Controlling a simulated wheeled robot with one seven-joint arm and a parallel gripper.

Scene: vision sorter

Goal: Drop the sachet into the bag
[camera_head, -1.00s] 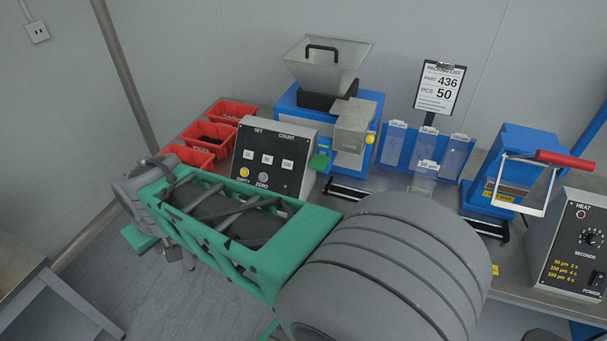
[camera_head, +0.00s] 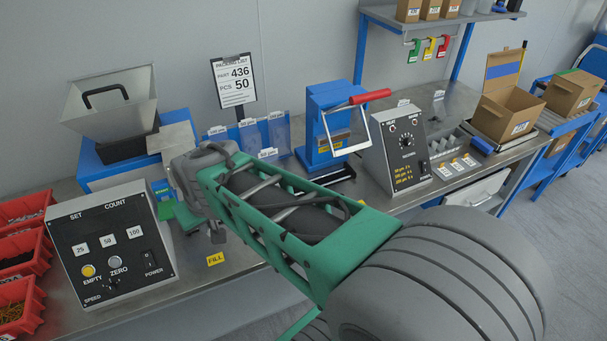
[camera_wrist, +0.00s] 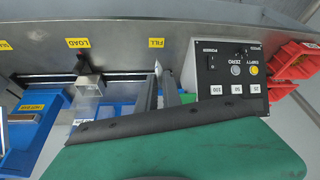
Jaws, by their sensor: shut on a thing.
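My gripper (camera_wrist: 159,84) shows in the wrist view with its two dark fingers close together. A small pale, pointed thing (camera_wrist: 158,68) shows at the fingertips, and the fingers are shut on it; it looks like the sachet, mostly hidden. It is near the yellow FILL label (camera_wrist: 156,43) on the steel bench. In the head view my own arm hides the fingertips. Clear bags (camera_head: 278,131) hang in a blue rack behind the bench, to the right of my wrist. I cannot make out an open bag at the fingertips.
A counter box (camera_head: 110,245) and red bins (camera_head: 25,255) stand at the left. A hopper machine (camera_head: 115,115) is behind my wrist. A blue sealer with a red handle (camera_head: 370,96), a heat box (camera_head: 398,150) and cartons (camera_head: 508,112) stand to the right.

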